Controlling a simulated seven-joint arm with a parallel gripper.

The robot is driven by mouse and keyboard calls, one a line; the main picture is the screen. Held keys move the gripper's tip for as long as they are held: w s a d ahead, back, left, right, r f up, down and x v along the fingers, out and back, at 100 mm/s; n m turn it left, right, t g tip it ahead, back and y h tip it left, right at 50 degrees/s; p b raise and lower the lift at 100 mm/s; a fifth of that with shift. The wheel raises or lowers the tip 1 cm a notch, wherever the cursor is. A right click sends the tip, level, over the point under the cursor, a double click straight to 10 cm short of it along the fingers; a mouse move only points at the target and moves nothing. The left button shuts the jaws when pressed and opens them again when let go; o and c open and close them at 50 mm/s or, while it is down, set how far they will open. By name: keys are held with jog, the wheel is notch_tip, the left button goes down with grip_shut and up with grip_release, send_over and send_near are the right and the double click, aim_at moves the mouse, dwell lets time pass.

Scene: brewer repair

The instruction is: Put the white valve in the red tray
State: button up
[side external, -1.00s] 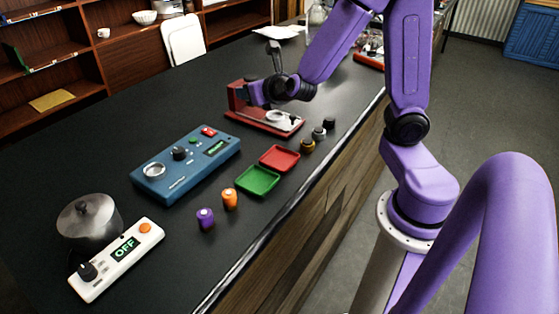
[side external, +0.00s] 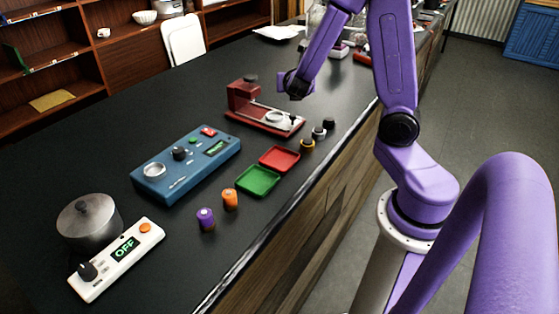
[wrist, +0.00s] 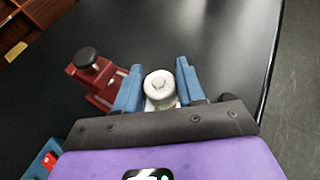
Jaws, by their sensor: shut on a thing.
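The white valve (wrist: 159,86) sits between the blue fingers of my gripper (wrist: 158,79) in the wrist view, with its round top facing the camera. My gripper (side external: 295,94) is shut on it, above the table and just right of the red brewer's upper part. I cannot make out the valve in the side view. The red tray (side external: 279,158) lies empty on the table, below and nearer the camera than my gripper. The red brewer (side external: 262,116) stands behind the tray and also shows at the left in the wrist view (wrist: 96,88).
A green tray (side external: 257,181) adjoins the red one. Small dark, grey and brass parts (side external: 307,146) stand right of the red tray near the table edge. A blue control box (side external: 187,165), orange and purple cylinders (side external: 206,219) and a white OFF unit (side external: 117,259) are further left.

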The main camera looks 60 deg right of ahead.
jog(key=s+d+f+m+g+h, duration=0.2)
jog(key=s+d+m+g, duration=0.6)
jog(key=s+m+g, duration=0.3)
jog(key=s+a+f+m+g+y, duration=0.2)
jog(key=s+a+m+g+y, duration=0.35)
jog(key=s+m+y, duration=0.3)
jog(key=s+a+f+m+g+y, duration=0.2)
jog(key=s+a+m+g+y, duration=0.2)
jog(key=s+a+m+y, duration=0.4)
jog(key=w+a+r+m+t+y, duration=0.35)
jog(key=a+m+t, duration=0.25)
jog(key=m+t, duration=0.5)
jog(key=w+a+r+m+t+y, duration=0.3)
jog(key=w+a+m+t+y, duration=0.15)
jog(key=m+t, duration=0.65)
jog(key=shift+m+g+h, duration=0.25)
jog(key=shift+m+h, duration=0.1)
jog(key=shift+m, duration=0.2)
jog(key=w+f, duration=0.2)
jog(key=w, duration=0.2)
jog(key=w+f, duration=0.3)
jog(key=w, duration=0.2)
jog(key=w+d+f, duration=0.1)
jog(key=w+f, duration=0.2)
jog(key=w, duration=0.2)
jog(key=shift+f, duration=0.2)
jog(key=shift+w+f, duration=0.45)
jog(key=shift+f, duration=1.6)
